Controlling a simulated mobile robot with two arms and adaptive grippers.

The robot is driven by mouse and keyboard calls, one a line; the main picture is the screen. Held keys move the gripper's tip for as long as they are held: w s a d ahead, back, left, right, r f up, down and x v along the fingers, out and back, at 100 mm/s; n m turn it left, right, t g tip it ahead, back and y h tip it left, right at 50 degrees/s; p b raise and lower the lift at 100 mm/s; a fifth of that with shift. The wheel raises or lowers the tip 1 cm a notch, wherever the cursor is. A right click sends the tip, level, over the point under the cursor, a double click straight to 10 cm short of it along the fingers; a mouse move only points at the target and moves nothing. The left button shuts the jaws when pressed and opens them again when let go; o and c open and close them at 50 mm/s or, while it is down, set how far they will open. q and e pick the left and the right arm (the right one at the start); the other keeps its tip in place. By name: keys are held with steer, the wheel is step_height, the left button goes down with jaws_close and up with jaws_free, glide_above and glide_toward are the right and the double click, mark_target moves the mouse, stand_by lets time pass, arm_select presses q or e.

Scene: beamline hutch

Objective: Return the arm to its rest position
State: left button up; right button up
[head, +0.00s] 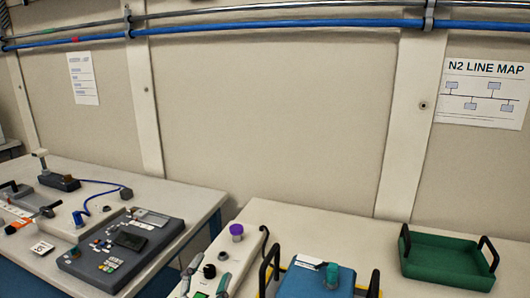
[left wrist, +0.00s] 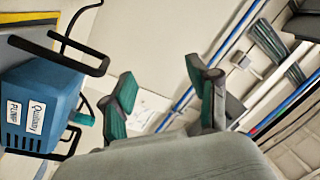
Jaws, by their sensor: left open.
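My left gripper (left wrist: 160,75) shows in the left wrist view, its two dark fingers with green pads spread apart and nothing between them. The wall and a white sheet lie behind the fingers. A blue box labelled as an auxiliary pump (left wrist: 40,100), with black handles, is left of the fingers and apart from them. The arm's overall pose is hidden.
In the head view, the blue pump (head: 312,283) stands on the right table beside a green tray (head: 447,262) with black handles. A purple-topped part (head: 237,231) is left of it. A dark keypad device (head: 120,250) is on the left table. A gap separates the tables.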

arm_select(q)
steer(key=s+a+f+n+g+y, duration=0.2)
steer(key=s+a+f+n+g, duration=0.15)
steer(key=f, duration=0.45)
steer(key=s+a+f+n+g+y, duration=0.25)
steer(key=s+a+f+g, duration=0.2)
steer(key=f, duration=0.35)
steer(key=s+a+f+n+g, duration=0.1)
steer(key=s+f+g, duration=0.35)
steer(key=s, duration=0.45)
steer(key=s+a+f+n+g, duration=0.1)
steer(key=s+f+n+g, duration=0.15)
steer(key=s+f, duration=0.45)
step_height(320, 180, down, 22)
steer(key=s+r+g+p, duration=0.1)
steer(key=s+g+p, duration=0.1)
steer(key=s, duration=0.1)
steer(key=s+a+f+m+g+p, duration=0.1)
steer(key=s+a+f, duration=0.1)
steer(key=s+f, duration=1.4)
steer(key=shift+s+a+p, duration=0.25)
steer(key=shift+a+p, duration=0.05)
steer(key=shift+a, duration=0.05)
